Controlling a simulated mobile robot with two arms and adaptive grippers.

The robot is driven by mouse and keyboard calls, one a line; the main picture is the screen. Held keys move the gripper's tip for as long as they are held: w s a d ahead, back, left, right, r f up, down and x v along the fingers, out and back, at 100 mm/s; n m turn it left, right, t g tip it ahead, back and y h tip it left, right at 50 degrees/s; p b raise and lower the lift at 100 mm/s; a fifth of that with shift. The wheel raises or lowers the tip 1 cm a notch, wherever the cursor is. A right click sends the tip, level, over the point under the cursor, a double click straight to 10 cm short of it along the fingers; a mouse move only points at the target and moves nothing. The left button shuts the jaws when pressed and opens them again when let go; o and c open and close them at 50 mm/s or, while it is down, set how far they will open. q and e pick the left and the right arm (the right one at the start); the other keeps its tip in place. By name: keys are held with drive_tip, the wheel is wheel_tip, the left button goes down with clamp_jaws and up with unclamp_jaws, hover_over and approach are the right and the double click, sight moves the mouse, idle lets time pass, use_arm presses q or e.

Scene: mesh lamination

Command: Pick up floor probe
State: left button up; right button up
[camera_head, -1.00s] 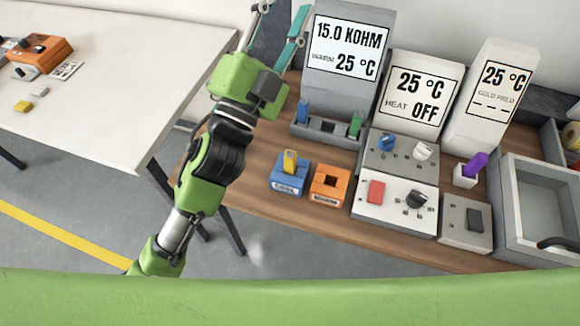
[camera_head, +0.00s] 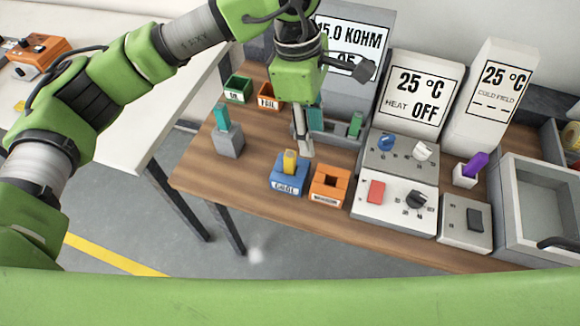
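No probe carries a readable "floor" label, so I cannot tell which one is the floor probe. A yellow probe (camera_head: 290,161) stands upright in a blue block (camera_head: 288,181). A teal probe (camera_head: 222,118) stands in a grey block (camera_head: 229,141) to its left. A purple probe (camera_head: 474,164) leans in a white holder (camera_head: 464,177). A green probe (camera_head: 355,124) stands in a grey rack (camera_head: 340,138). My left gripper (camera_head: 308,144) points down just behind and right of the yellow probe. Its fingers look apart and empty, and it hides the rack's left side. My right gripper is out of view.
An orange block (camera_head: 330,184) with an empty socket stands right of the blue one. A control panel (camera_head: 395,202), a heat display (camera_head: 420,95) and a grey basin (camera_head: 540,190) fill the right. Small green (camera_head: 238,89) and orange (camera_head: 268,97) bins stand behind. The front left tabletop is clear.

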sight(290, 154)
use_arm(q)
drive_tip(key=w+a+y, duration=0.2)
drive_tip(key=a, duration=0.2)
drive_tip(key=shift+t, duration=0.4)
wheel_tip(290, 154, down, 7)
drive_tip(key=shift+w+f+p, duration=0.1)
drive_tip(key=shift+w+p, duration=0.05)
drive_tip(key=shift+p, duration=1.1)
drive_tip(key=shift+f, duration=0.2)
drive_tip(key=f+p, duration=0.2)
drive_tip(key=f, duration=0.1)
drive_tip(key=f+p, duration=0.1)
drive_tip(key=shift+w+f, duration=0.3)
drive_tip(key=shift+f, duration=0.35)
clamp_jaws()
